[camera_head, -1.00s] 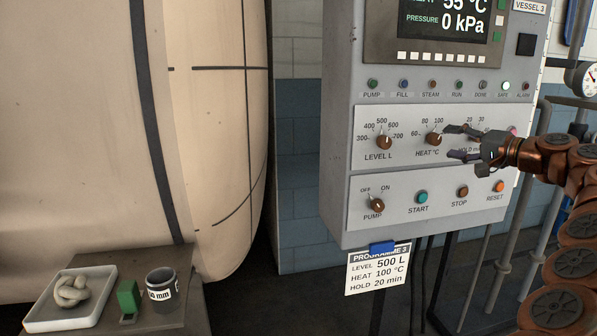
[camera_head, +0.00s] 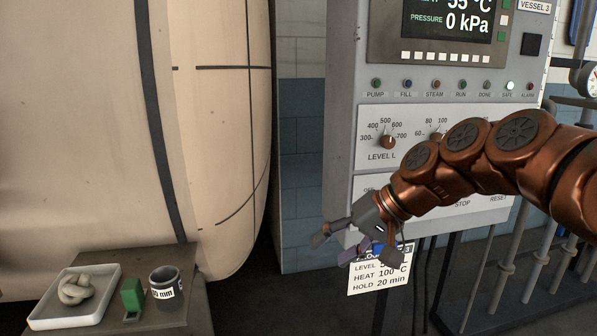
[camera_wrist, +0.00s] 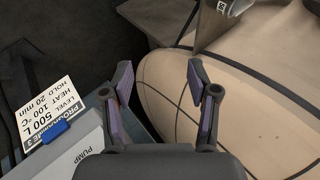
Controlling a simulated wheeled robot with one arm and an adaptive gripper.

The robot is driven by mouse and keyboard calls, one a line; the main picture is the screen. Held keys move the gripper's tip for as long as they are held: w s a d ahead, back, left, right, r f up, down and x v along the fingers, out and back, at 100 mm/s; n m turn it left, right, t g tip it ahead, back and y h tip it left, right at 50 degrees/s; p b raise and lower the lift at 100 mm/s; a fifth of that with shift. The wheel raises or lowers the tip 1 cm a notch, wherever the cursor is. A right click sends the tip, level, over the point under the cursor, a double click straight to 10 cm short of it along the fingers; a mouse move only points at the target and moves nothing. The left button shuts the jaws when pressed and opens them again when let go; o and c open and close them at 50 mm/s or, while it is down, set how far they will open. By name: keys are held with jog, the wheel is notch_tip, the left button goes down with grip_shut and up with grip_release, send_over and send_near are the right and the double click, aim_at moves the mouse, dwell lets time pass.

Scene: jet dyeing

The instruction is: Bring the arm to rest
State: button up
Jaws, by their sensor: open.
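My gripper (camera_head: 335,250) is open and empty. In the head view it hangs in front of the lower left corner of the control panel (camera_head: 345,130), over the top of the programme card (camera_head: 381,275). In the wrist view its two fingers (camera_wrist: 160,98) are spread apart with nothing between them. The wrist view also shows the card (camera_wrist: 49,112) at the left with its blue clip (camera_wrist: 56,131). My arm covers much of the panel's middle and lower knobs and buttons. The level knob (camera_head: 387,142) stays visible.
The large cream vessel (camera_head: 228,140) fills the left. A stand (camera_head: 205,300) at lower left bears a white tray (camera_head: 42,322) with a knotted rope piece (camera_head: 76,289), a green block (camera_head: 131,295) and a dark cup (camera_head: 165,283). Pipes and a gauge (camera_head: 588,78) are at right.

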jog(key=s+d+f+g+h, duration=0.35)
jog(key=s+d+f, duration=0.25)
jog(key=s+f, duration=0.6)
jog(key=s+d+f+g+h, duration=0.2)
jog(key=s+d+f+h, duration=0.5)
jog(key=s, duration=0.9)
notch_tip(320, 180, up, 22)
jog(key=s+a+t+y+p, duration=0.1)
jog(key=y+p, duration=0.1)
jog(key=p, duration=1.9)
jog(key=shift+a+f, duration=0.15)
jog(key=shift+f, duration=0.1)
jog(key=shift+y, duration=0.25)
